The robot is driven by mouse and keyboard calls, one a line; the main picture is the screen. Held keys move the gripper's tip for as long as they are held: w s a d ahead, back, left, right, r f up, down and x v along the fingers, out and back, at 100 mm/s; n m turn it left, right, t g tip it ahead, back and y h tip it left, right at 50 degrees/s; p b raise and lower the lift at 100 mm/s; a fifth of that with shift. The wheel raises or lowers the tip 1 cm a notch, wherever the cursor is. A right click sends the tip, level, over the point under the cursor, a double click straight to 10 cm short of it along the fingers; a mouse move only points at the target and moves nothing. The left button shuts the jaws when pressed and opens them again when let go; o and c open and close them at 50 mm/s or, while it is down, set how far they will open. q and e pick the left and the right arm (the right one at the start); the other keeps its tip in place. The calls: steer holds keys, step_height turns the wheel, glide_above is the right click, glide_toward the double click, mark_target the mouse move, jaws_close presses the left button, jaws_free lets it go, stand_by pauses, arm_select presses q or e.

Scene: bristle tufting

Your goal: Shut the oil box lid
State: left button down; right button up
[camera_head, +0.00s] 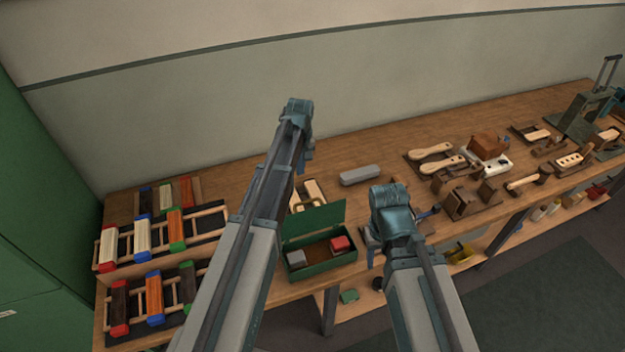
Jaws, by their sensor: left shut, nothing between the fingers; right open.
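The oil box (321,270) is a green open-topped box near the front edge of the bench, between my two arms. Its green lid (316,221) stands raised at the back of the box. Inside lie a grey block (296,258) and a red block (340,243). My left gripper (305,168) is shut and empty, above and behind the lid; its arm passes left of the box and its fingers are small in view. My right gripper (371,255) is open and empty, just right of the box, and mostly hidden by its own wrist.
Racks of coloured blocks (142,238) stand on the left of the bench. A grey block (360,175) lies behind the box. Wooden brushes (431,151) and fixtures (458,205) fill the right. Bare bench top (250,175) shows toward the wall.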

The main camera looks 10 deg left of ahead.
mark_target(309, 216)
arm_select(q)
step_height(309, 216, down, 11)
steer(key=b, duration=1.1)
steer(key=s+d+r+p, duration=0.1)
steer(key=s+r+p, duration=0.1)
steer(key=shift+s+d, duration=0.4)
steer(key=shift+s, duration=0.15)
steer(key=shift+s+d+r+t, duration=0.2)
steer(key=shift+s+d+t, duration=0.05)
steer(key=shift+t, duration=0.05)
